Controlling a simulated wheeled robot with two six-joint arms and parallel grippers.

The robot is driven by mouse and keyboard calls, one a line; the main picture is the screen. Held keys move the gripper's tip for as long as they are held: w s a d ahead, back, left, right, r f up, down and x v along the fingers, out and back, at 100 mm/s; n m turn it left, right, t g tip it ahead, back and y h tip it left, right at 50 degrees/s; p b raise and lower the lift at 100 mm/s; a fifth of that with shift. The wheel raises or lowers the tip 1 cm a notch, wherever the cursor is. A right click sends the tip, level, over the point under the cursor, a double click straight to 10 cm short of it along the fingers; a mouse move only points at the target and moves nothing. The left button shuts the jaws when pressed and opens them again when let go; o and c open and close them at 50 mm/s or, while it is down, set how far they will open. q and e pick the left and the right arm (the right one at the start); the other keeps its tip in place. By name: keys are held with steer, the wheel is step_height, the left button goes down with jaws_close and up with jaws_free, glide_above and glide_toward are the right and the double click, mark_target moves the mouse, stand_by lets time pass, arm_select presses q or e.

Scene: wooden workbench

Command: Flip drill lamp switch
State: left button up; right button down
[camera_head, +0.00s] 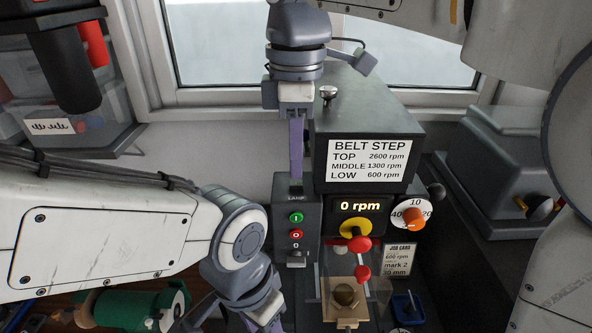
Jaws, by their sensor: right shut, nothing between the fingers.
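The drill press (370,112) stands in the middle, with a display reading 0 rpm. On its left side is a dark switch box (309,222) labelled LAMP near the top. Below the label are a green I button (296,217), a red O button (296,235) and a small grey control. My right gripper (296,178) points down from above. It is shut and empty, its purple fingers ending at the top of the box, just above the LAMP label. The fingertips and any lamp switch there are hard to make out. My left gripper (255,316) is at the bottom edge, partly cut off.
A vise with a workpiece (343,296) is below the drill. A job card (398,257) and a blue tray (407,308) are to its right. A green tool (125,308) lies at lower left. A grey machine (500,155) stands at right.

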mark_target(295, 183)
steer(key=shift+f+b, duration=0.7)
steer(key=shift+f, duration=0.25)
stand_by(0.3)
step_height(295, 183, up, 7)
steer(key=p, duration=0.7)
steer(key=shift+r, duration=0.1)
stand_by(0.5)
